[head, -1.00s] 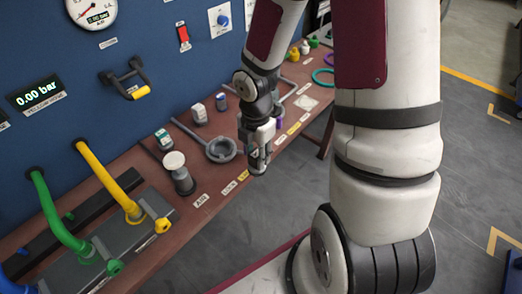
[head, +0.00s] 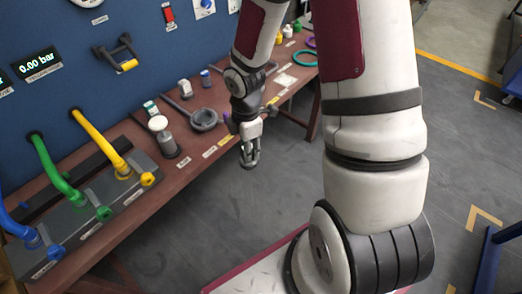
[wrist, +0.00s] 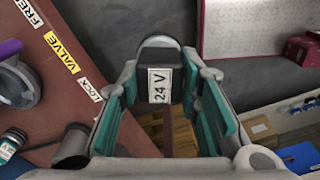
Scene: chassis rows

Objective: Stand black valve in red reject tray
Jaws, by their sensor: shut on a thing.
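My gripper (head: 249,160) hangs in front of the bench edge, over the floor. In the wrist view, its green-padded fingers (wrist: 165,110) are shut on the black valve (wrist: 158,48), a dark rounded body with a white "24 V" label facing the camera. The fingers hide part of its sides. In the head view, the valve is too small to make out clearly. I cannot make out the red reject tray for certain in either view.
Floor (head: 240,215) in front is open. A blue frame (head: 492,255) stands at right.

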